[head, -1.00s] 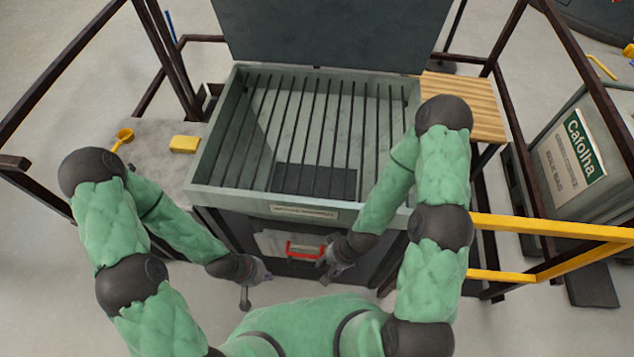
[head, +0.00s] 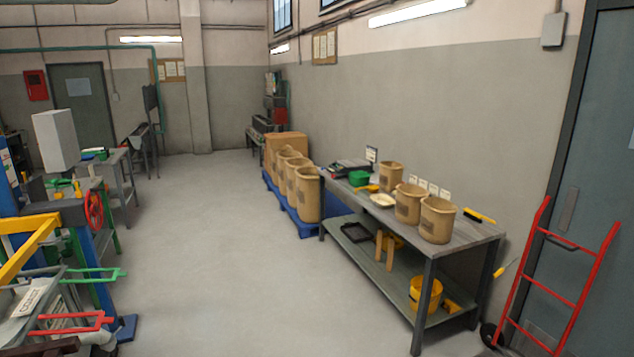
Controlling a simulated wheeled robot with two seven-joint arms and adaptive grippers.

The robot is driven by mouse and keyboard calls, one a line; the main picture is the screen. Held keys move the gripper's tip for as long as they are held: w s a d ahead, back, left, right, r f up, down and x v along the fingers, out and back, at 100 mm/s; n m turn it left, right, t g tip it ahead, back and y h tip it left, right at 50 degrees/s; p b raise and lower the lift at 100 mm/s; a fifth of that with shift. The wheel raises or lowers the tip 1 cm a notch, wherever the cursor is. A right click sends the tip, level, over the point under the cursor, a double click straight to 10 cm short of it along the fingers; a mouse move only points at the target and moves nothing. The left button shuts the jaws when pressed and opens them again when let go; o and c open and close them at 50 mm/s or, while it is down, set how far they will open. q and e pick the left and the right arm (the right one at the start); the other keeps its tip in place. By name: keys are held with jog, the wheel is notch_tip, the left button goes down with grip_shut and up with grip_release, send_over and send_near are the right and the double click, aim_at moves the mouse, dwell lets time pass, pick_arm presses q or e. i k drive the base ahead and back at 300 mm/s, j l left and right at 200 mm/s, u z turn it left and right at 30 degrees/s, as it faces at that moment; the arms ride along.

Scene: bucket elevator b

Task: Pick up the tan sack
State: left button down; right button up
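Several open-topped tan sacks are in the head view. Three stand upright on a grey workbench (head: 462,240) at the right: a near sack (head: 437,222), a middle sack (head: 407,204) and a smaller far sack (head: 391,176). More tan sacks (head: 308,197) stand in a row on a blue pallet (head: 312,228) on the floor, left of the bench. The frames do not show which sack is the one named. Neither of my grippers is in view, and no sack is seen being held.
A red hand truck (head: 552,290) stands at the right. Yellow rails (head: 28,224) and equipment crowd the left. The middle floor is clear.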

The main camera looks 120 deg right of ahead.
aim_at(390, 172)
jog(key=z, duration=4.65)
jog(key=i+u, duration=0.1)
jog(key=u, duration=0.35)
jog(key=i, duration=4)
jog(key=i+z, duration=0.1)
jog(key=i, duration=0.55)
jog(key=i+j+z, duration=0.1)
jog(key=i, duration=0.6)
jog(key=i+j+z, duration=0.1)
jog(key=i, duration=0.55)
jog(key=i+j+z, duration=0.1)
jog(key=z, duration=0.15)
jog(key=i, duration=0.1)
